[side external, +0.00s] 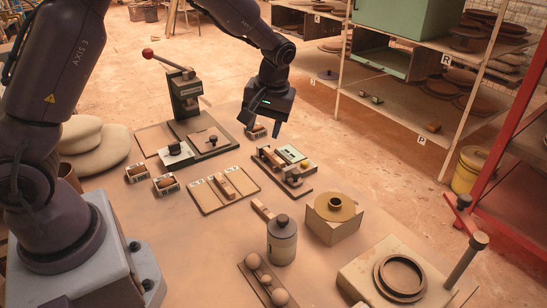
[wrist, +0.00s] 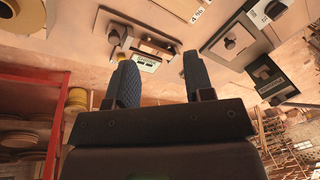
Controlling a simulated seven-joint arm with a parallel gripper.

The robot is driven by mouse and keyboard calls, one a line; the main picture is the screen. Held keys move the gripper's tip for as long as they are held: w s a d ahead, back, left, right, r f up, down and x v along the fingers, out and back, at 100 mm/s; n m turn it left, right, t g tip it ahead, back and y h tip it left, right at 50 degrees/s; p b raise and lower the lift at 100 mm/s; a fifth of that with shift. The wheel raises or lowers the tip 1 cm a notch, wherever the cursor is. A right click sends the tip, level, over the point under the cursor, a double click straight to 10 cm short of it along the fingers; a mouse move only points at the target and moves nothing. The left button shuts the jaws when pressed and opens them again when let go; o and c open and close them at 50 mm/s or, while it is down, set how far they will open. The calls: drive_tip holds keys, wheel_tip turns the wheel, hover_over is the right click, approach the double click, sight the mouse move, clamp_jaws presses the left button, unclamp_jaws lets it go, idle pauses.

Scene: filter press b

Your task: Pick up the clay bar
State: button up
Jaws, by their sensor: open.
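Several brown, bar-like pieces show in the side view, and I cannot tell for certain which is the clay bar. One brown bar (side external: 227,184) lies on a flat, divided board (side external: 207,198) in the middle of the table. Another bar (side external: 262,210) lies on the bare table nearer the camera. Smaller brown pieces sit in little labelled holders at the left (side external: 136,172) and (side external: 166,183). My gripper (side external: 263,127) is above the table's far side, apart from both bars. In the wrist view its two dark fingers (wrist: 160,75) are spread with nothing between them.
A lever press (side external: 186,95) stands behind the board. A small fixture (side external: 290,178) sits right of it. A lidded grey jar (side external: 282,240), a block with a yellow disc (side external: 333,215) and a ring on a stand (side external: 400,277) occupy the front. Shelves (side external: 400,110) stand behind.

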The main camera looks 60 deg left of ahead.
drive_tip(key=w+a+f+n+y, duration=0.1)
drive_tip(key=w+a+f+n, duration=0.15)
drive_tip(key=w+f, duration=0.2)
drive_tip(key=n+y, duration=0.1)
drive_tip(key=n, duration=0.6)
approach(274, 155)
drive_tip(key=f, duration=0.1)
drive_tip(key=a+f, duration=0.1)
drive_tip(key=f, duration=0.1)
drive_tip(key=shift+s+a+t, duration=0.2)
drive_tip(key=shift+s+t, duration=0.1)
drive_tip(key=shift+t, duration=0.1)
drive_tip(key=shift+x, duration=2.8)
drive_tip(key=shift+d, duration=0.1)
drive_tip(key=shift+c, duration=0.2)
clamp_jaws()
